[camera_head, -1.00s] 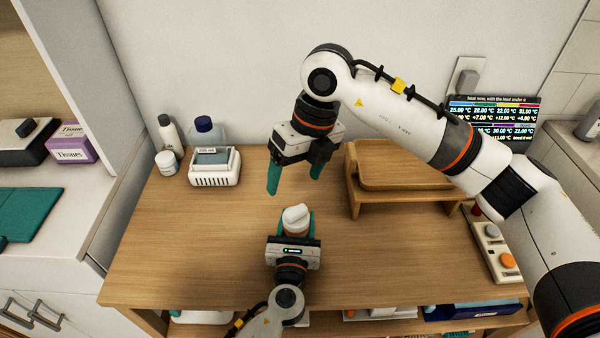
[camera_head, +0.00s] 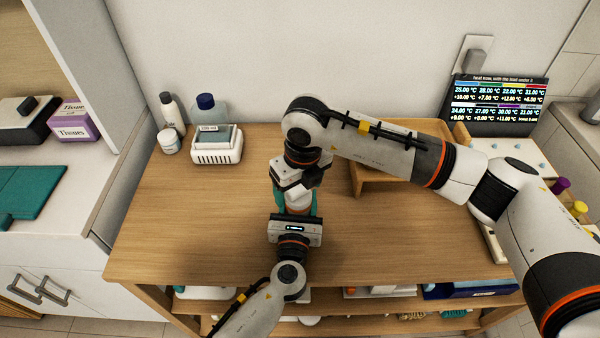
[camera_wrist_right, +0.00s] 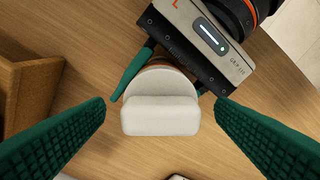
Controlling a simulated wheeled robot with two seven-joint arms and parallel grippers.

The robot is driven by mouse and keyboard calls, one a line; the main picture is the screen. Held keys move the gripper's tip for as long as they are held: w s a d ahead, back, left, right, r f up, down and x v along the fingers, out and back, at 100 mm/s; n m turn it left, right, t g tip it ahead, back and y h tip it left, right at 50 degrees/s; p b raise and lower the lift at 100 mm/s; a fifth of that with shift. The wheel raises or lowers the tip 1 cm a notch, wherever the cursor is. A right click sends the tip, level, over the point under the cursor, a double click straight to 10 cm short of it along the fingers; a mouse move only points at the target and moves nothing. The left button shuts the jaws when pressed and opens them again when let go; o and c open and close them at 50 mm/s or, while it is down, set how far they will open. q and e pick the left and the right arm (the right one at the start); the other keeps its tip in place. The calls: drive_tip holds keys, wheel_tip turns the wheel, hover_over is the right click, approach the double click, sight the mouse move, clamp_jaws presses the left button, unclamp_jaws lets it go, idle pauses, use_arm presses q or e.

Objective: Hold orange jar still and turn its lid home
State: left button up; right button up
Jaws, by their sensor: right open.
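The orange jar (camera_head: 297,210) stands on the table, mostly hidden by my grippers. Its white lid (camera_wrist_right: 160,112) has a raised straight bar and sits on top; whether it is fully seated I cannot tell. An orange strip of the jar shows behind the lid in the right wrist view. My left gripper (camera_head: 297,216) comes from the front, its teal fingers on both sides of the jar and apparently closed on it. My right gripper (camera_wrist_right: 160,106) is above the lid, open, with one finger on each side and clear gaps to the lid.
A wooden stand (camera_head: 375,185) is close to the right of the jar, under my right arm. A white box (camera_head: 217,150), a white pot (camera_head: 168,141) and bottles stand at the back left. A display (camera_head: 498,103) stands at the back right. The table's left front is clear.

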drive_tip(key=shift+f, duration=0.45)
drive_tip(key=shift+c, duration=0.2)
drive_tip(key=c, duration=1.1)
drive_tip(key=m, duration=0.4)
drive_tip(key=shift+w+m+h, duration=0.1)
drive_tip(key=shift+m+h, duration=0.2)
drive_tip(key=shift+c, duration=0.2)
drive_tip(key=shift+m, duration=2.3)
